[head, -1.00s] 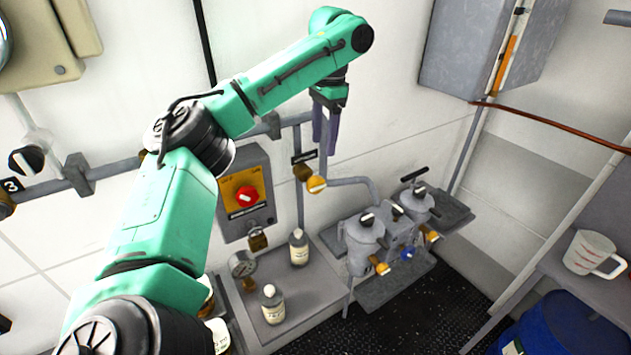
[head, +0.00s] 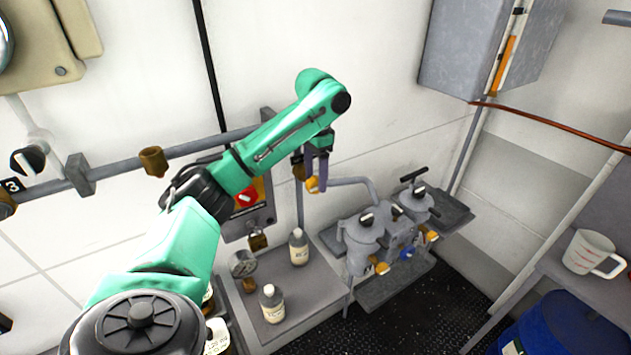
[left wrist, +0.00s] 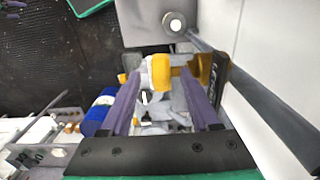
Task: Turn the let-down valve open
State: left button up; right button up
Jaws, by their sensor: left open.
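The let-down valve (head: 313,185) has a yellow handle and sits on the grey pipe on the white wall, left of the filter housings. Its yellow handle also shows in the left wrist view (left wrist: 160,74), beside a dark plate with white lettering (left wrist: 219,74). My left gripper (head: 317,180) is open and points down at the valve, partly covering it in the head view. In the left wrist view its purple fingers (left wrist: 162,88) stand on either side of the handle, near their tips. Whether they touch it I cannot tell. My right gripper is not in view.
A control box (head: 262,212) with a red knob is partly behind my left arm. Bottles (head: 299,247) and a gauge (head: 243,263) stand on the bench below. Grey twin housings (head: 365,230) with small yellow and blue handles stand to the right of the valve.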

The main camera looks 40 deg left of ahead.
pick_arm(q)
notch_tip(320, 180, down, 2)
jog(key=shift+s, duration=0.1)
grip_shut()
